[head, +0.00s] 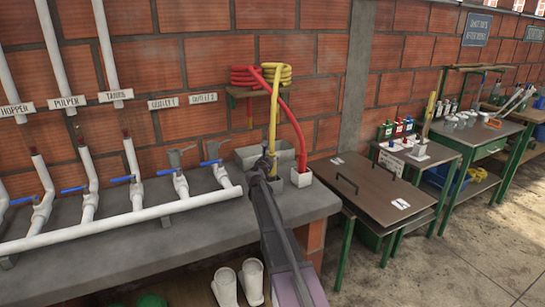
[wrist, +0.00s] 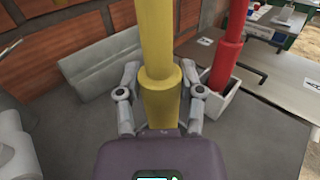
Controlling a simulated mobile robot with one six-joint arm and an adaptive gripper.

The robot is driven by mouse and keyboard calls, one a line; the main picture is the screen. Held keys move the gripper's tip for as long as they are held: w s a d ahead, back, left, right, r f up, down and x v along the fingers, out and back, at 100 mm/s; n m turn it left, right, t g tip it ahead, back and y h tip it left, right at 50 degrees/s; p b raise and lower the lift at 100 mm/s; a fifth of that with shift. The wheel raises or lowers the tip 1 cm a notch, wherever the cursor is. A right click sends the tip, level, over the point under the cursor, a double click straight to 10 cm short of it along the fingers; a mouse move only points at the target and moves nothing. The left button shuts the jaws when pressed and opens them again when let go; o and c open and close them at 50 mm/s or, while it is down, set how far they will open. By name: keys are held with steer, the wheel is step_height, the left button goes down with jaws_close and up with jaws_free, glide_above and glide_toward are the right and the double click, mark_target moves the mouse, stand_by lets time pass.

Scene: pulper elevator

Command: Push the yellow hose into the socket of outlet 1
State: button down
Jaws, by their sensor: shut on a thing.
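The yellow hose (head: 273,110) hangs from a yellow coil on a wall shelf down to my gripper (head: 268,165). In the wrist view, my gripper (wrist: 160,98) is shut on the thick end sleeve of the yellow hose (wrist: 155,40), one finger on each side. The lower hose end is hidden behind the gripper body. The hose is apart from both fittings.
A red hose (head: 298,125) hangs into a small pale box (head: 301,178) right of my gripper. A grey trough (head: 264,153) stands behind it. White pipes with blue valve handles (head: 122,179) line the concrete counter (head: 130,243). A brown-topped table (head: 365,185) is at the right.

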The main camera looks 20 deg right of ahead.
steer(key=shift+r+p, duration=3)
steer(key=shift+r, duration=0.4)
steer(key=shift+d, duration=0.1)
